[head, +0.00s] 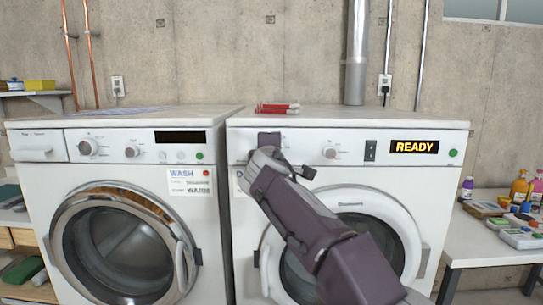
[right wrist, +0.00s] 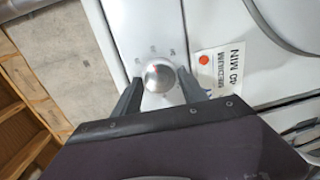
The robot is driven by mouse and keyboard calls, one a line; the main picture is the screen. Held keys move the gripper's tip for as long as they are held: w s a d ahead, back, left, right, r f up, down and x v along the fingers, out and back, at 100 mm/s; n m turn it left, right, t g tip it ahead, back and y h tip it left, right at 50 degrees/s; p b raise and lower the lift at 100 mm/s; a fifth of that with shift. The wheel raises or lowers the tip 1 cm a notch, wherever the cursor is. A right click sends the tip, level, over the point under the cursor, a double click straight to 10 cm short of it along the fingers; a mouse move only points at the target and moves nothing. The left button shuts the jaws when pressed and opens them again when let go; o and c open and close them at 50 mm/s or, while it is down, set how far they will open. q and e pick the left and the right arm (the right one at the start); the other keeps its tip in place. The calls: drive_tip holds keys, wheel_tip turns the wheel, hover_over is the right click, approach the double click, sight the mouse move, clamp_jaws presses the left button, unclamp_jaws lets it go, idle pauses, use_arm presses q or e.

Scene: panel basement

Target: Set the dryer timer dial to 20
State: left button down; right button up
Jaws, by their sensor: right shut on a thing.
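The white dryer (head: 395,120) is the right-hand machine, with a lit display (head: 414,147) reading READY. My right gripper (head: 268,143) is at the left part of its panel, and my arm hides the timer dial there in the head view. In the right wrist view the timer dial (right wrist: 158,77) is a round silver knob with small printed marks around it. The fingers of my right gripper (right wrist: 159,82) are shut on it, one on each side. The marks are too small to read, and no pointer shows clearly. My left gripper is not in view.
A white card (right wrist: 219,68) with a red dot and turned text, seemingly 40 MIN, is beside the dial. The washer (head: 40,170) stands left of the dryer. Red-and-white items (head: 278,108) lie on the dryer top. A table (head: 490,247) with bottles is at right.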

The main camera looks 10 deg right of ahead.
drive_tip(key=shift+f+m+b, duration=0.1)
drive_tip(key=shift+m+b, duration=0.2)
drive_tip(key=shift+m, duration=0.6)
drive_tip(key=o, duration=1.4)
drive_tip(key=shift+c, duration=0.2)
drive_tip(key=b+v, duration=0.2)
drive_tip(key=v, duration=0.7)
